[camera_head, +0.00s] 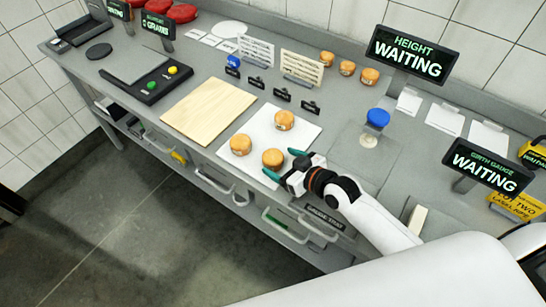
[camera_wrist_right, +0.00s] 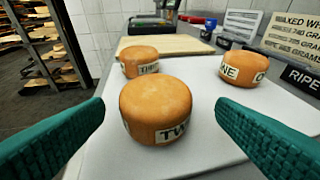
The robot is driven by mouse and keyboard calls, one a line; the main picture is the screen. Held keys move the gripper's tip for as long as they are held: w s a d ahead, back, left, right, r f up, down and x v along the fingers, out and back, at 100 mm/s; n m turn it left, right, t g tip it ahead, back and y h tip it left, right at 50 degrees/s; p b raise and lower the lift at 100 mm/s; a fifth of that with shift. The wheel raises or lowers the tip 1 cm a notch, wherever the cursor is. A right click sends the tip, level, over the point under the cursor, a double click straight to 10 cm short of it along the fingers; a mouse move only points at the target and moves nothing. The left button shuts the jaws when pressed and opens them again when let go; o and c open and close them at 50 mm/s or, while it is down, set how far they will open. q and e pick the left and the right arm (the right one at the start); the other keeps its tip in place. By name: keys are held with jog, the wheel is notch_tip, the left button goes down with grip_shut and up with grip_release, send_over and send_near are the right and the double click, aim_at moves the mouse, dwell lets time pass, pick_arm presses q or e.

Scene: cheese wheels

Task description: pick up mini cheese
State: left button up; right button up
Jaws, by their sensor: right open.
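Three small orange cheese wheels sit apart on a white board (camera_head: 262,122). The nearest cheese (camera_head: 273,158) is in front of my right gripper (camera_head: 283,164). In the right wrist view this near cheese (camera_wrist_right: 156,110) stands upright between the open teal fingers, just beyond their tips, with a label that starts "TW". The second cheese (camera_head: 240,144) is at the left, and it shows behind left in the wrist view (camera_wrist_right: 139,61). The third cheese (camera_head: 284,120) is farther back, behind right in the wrist view (camera_wrist_right: 243,68). My right gripper is empty. My left gripper is out of view.
Several more orange cheeses (camera_head: 347,68) stand along the back of the counter. A wooden board (camera_head: 208,110) lies left of the white board. Small black signs (camera_head: 282,95) and white text cards (camera_head: 302,67) stand behind. A blue-topped object (camera_head: 377,118) and "WAITING" displays (camera_head: 411,55) are at right.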

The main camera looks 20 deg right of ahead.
aim_at(280, 162)
jog(key=shift+x, duration=1.9)
jog(key=shift+s+a, duration=0.1)
jog(key=shift+s, duration=0.05)
jog(key=c, duration=1.1)
jog(key=shift+r, duration=0.15)
